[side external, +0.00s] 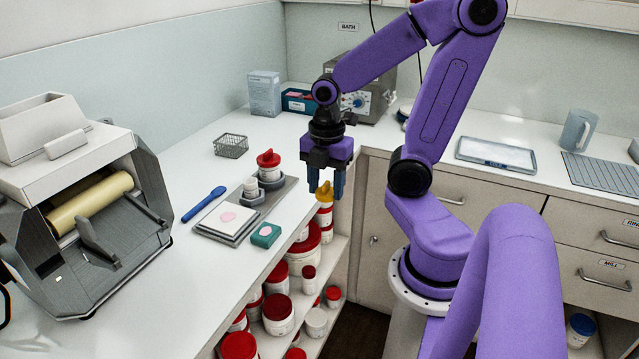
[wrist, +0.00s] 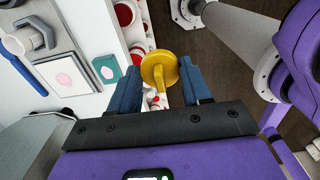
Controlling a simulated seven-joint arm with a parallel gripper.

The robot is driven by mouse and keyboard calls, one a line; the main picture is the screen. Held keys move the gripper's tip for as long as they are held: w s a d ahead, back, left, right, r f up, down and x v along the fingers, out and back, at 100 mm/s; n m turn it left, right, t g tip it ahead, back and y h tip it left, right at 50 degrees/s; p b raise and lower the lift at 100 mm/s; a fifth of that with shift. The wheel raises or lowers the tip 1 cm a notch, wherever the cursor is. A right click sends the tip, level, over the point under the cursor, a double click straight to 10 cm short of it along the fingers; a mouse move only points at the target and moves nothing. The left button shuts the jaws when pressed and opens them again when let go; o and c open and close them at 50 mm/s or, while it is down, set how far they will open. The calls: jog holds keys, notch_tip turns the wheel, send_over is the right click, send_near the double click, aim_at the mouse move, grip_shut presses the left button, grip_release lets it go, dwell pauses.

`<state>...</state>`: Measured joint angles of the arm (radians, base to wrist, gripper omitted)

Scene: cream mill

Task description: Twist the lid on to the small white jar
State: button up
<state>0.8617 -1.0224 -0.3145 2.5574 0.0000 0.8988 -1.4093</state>
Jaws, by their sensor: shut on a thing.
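My gripper (side external: 325,184) is shut on a yellow lid (side external: 325,194), a round disc with a raised grip bar. In the wrist view the lid (wrist: 159,71) sits between the two blue fingers of my gripper (wrist: 160,82). It hangs in the air past the counter's edge, in front of the shelves. The small white jar (side external: 251,184) stands upright in a grey holder on the counter, to the left of my gripper. Whether its mouth is open is too small to tell. It also shows at the upper left of the wrist view (wrist: 23,38).
A red-lidded jar (side external: 269,164) stands right behind the small jar. A balance (side external: 228,220), teal box (side external: 265,236), blue spatula (side external: 204,204) and wire basket (side external: 231,145) are nearby. A roller mill (side external: 75,190) stands left. Shelves below hold several red-lidded jars.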

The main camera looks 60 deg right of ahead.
jog(key=shift+s+a+r, duration=0.1)
jog(key=shift+s+r, duration=0.05)
jog(key=shift+w+r, duration=0.15)
jog(key=shift+w, duration=0.2)
jog(key=w+d+f+m, duration=0.1)
jog(key=w+d+m, duration=0.15)
jog(key=w, duration=0.95)
jog(key=w+d+m, duration=0.2)
jog(key=w+d, duration=0.1)
jog(key=w, duration=0.8)
jog(key=shift+n, duration=0.25)
jog(key=shift+w+d+f, duration=0.1)
jog(key=shift+f, duration=1.1)
jog(key=shift+w+d+f, duration=0.1)
jog(key=shift+f, duration=1.1)
jog(key=shift+f, duration=0.8)
dwell(0.5)
jog(key=m, duration=0.5)
dwell(0.3)
